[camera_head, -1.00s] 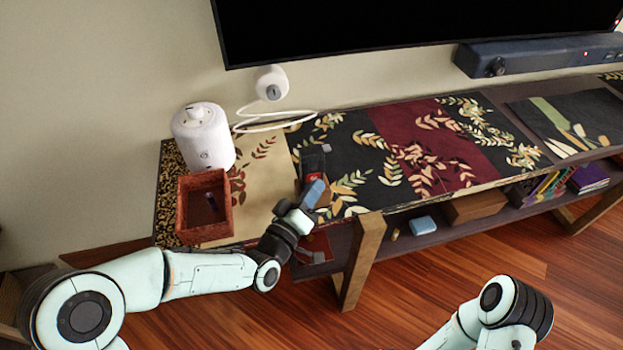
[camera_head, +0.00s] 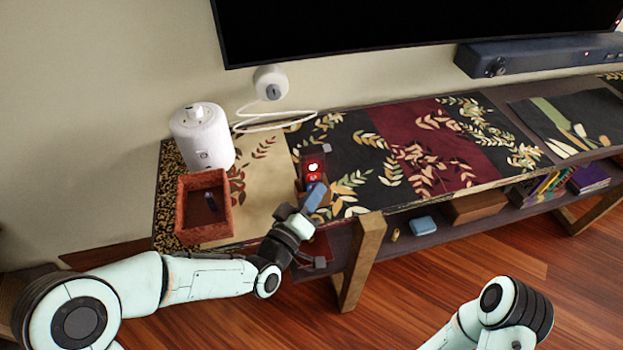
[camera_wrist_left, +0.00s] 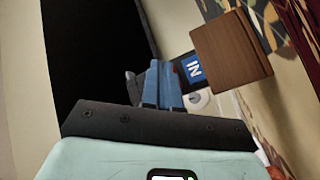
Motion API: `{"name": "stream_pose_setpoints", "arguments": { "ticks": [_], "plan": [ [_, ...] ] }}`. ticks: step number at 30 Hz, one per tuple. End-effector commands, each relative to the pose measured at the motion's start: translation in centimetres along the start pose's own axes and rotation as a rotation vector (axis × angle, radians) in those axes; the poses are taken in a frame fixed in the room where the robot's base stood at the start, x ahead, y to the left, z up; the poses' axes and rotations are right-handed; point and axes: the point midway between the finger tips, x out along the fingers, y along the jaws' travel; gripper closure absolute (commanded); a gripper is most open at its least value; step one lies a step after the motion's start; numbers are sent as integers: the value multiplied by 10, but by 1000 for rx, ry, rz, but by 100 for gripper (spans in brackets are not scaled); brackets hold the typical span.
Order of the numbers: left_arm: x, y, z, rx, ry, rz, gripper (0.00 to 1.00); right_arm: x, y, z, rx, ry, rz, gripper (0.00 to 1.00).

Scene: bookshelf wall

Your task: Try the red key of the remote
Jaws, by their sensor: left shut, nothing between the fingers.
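A small dark device (camera_head: 314,152), apparently the remote, stands on the cabinet top in the head view. I cannot tell whether the fingertips touch the device. My right gripper is out of view.
A reddish open box (camera_head: 181,212) with a small dark item inside stands left of the device. A white canister (camera_head: 203,138) and a white round device with a cable (camera_head: 270,83) are behind. A soundbar (camera_head: 540,54) is at the right, under a large black screen (camera_head: 400,25).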

Motion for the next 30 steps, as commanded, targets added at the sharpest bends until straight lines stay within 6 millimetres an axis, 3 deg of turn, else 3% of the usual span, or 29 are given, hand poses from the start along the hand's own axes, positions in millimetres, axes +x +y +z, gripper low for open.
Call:
{"name": "stream_pose_setpoints", "arguments": {
  "ticks": [7, 22, 30],
  "plan": [
    [-3, 2, 3, -1, -2, 0, 100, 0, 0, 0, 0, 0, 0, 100],
    [-37, 27, 28, -2, -2, 1, 100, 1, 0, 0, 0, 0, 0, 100],
    [-42, 31, 31, 1, -1, 0, 100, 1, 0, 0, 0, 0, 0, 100]
  ]
}}
